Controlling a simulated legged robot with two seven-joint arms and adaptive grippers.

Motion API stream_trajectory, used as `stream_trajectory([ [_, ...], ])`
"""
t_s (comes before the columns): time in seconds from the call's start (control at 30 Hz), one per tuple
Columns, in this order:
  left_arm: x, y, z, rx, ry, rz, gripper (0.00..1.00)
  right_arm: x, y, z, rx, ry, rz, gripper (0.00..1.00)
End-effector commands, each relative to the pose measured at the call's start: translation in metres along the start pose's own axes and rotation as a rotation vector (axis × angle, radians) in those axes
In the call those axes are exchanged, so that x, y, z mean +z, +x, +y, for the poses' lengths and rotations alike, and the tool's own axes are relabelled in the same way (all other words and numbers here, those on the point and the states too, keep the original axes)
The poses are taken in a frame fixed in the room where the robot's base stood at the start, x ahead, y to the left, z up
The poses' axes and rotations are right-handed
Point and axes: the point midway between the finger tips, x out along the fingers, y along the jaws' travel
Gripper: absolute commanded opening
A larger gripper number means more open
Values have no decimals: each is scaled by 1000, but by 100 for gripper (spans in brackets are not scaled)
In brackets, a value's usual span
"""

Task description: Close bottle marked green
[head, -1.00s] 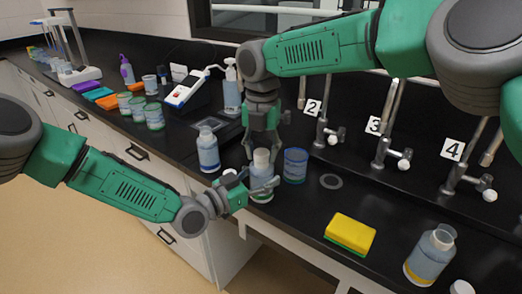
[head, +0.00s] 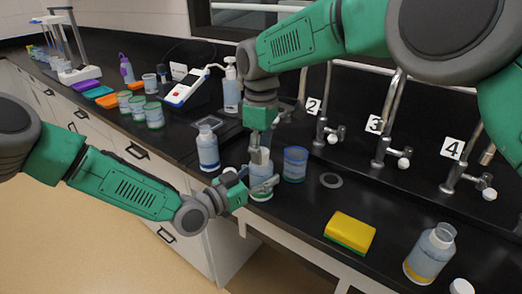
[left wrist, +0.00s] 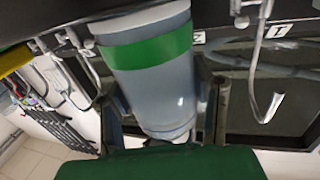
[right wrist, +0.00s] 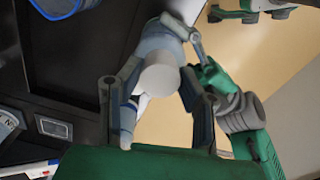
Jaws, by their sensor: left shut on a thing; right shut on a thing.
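The bottle marked green (head: 261,186) stands on the counter near its front edge. The left wrist view shows its green band (left wrist: 150,50) and grey-blue body. My left gripper (head: 242,190) is shut on its body; the fingers flank it in the left wrist view (left wrist: 165,115). My right gripper (head: 260,158) points down from above at the bottle's top. In the right wrist view its fingers are shut on a smooth white cap (right wrist: 160,78), in line with the bottle (right wrist: 163,42). The fingers hide the neck, so I cannot tell whether the cap is seated.
A blue-rimmed jar (head: 295,164) is close on the right. A yellow sponge (head: 350,232), an open yellow-marked bottle (head: 430,254) and a loose white cap (head: 461,286) lie further right. Numbered taps line the back.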

Motion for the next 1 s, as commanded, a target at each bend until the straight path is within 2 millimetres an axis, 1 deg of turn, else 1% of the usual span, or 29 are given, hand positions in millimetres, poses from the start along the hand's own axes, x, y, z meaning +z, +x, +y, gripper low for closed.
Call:
stream_trajectory([
  [0.03, 0, 1, 5, 11, 2, -2, 0, -4, -1, -1, 4, 107, 7, 0],
  [0.1, 0, 1, 6, 12, 3, -2, 0, -4, -1, -1, 3, 249, 9, 0],
  [0.23, 0, 1, 7, 14, 3, -2, 0, -4, -1, -1, 0, 421, 11, 0],
  [0.33, 1, 1, 7, 15, 3, -2, 0, -5, -1, -1, -2, 474, 13, 0],
  [0.6, 1, 2, 9, 18, 3, -2, 0, -5, -1, -1, -2, 479, 15, 0],
  [0.63, 1, 2, 9, 18, 3, -2, 0, -5, -1, -1, -2, 479, 15, 38],
  [0.67, 1, 2, 9, 18, 2, -2, 0, -5, -1, -1, -2, 478, 14, 49],
  [0.7, 0, 2, 9, 17, 2, -2, 0, -5, -1, -1, -2, 478, 13, 52],
  [1.0, 1, 1, 4, 8, 1, -2, 0, -2, -1, 0, -2, 479, 7, 52],
])
